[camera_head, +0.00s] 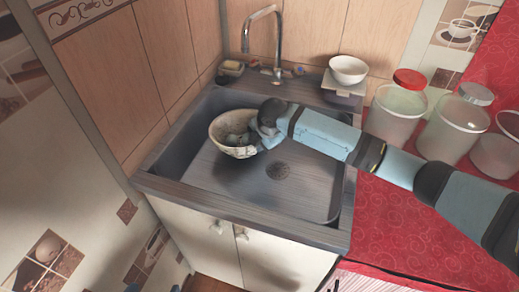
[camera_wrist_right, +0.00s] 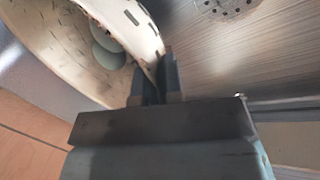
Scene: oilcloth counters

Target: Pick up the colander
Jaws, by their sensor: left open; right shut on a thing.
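The colander (camera_head: 225,126) is a cream bowl with slots, tilted in the left part of the sink. In the right wrist view the colander (camera_wrist_right: 70,50) fills the upper left. Rounded grey-green shapes (camera_wrist_right: 105,42) show inside it. My right gripper (camera_head: 258,138) reaches in from the right and is shut on the colander's near rim. The right wrist view shows its two fingers (camera_wrist_right: 158,82) on either side of the wall. Whether the colander touches the sink bottom is unclear.
The dark sink (camera_head: 290,205) has a drain and free room right of the colander. A faucet (camera_head: 262,35) stands behind. A white bowl (camera_head: 348,70) sits at the back right. Jars (camera_head: 400,105) stand on the red counter (camera_head: 395,215). A tiled wall is close on the left.

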